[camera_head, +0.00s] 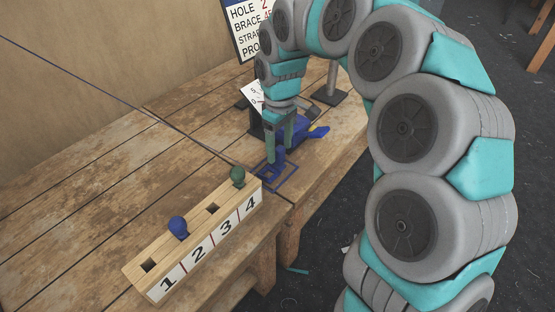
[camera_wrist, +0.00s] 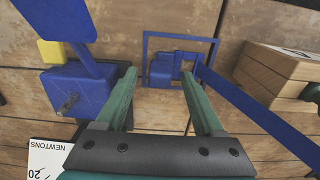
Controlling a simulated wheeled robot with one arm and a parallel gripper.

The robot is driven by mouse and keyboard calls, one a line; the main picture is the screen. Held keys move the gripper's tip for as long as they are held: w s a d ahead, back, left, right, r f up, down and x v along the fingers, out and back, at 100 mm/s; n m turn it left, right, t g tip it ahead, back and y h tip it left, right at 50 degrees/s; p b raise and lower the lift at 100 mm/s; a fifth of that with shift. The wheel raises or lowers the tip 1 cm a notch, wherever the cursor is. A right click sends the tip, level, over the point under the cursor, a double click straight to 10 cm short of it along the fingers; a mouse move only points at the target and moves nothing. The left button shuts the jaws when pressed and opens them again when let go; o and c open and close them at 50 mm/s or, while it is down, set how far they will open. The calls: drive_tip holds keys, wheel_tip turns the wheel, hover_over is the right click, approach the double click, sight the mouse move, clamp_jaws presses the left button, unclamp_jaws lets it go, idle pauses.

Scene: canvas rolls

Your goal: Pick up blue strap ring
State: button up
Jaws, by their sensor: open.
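A small blue piece (camera_wrist: 162,68), which looks like the strap ring, lies inside a thin blue square outline (camera_wrist: 147,50) on the wooden table. In the head view, blue (camera_head: 280,158) shows at my fingertips, above the outline (camera_head: 288,185). A blue strap (camera_wrist: 250,105) runs from beside the piece to the lower right in the wrist view. My gripper (camera_wrist: 158,74) is open and points down. In the wrist view, the blue piece shows between and just beyond its two green fingers. I cannot tell whether they touch it. My gripper (camera_head: 277,153) also shows in the head view.
A numbered wooden rack (camera_head: 150,268) stands front left, with a blue knob (camera_head: 178,226) and a green knob (camera_head: 238,175). A blue device with a yellow part (camera_wrist: 80,85) stands close beside my gripper. A sign (camera_head: 247,25) stands behind. The table's left side is mostly clear.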

wheel_tip(320, 180, down, 2)
drive_tip(key=shift+f, duration=0.25)
drive_tip(key=shift+c, duration=0.2)
clamp_jaws()
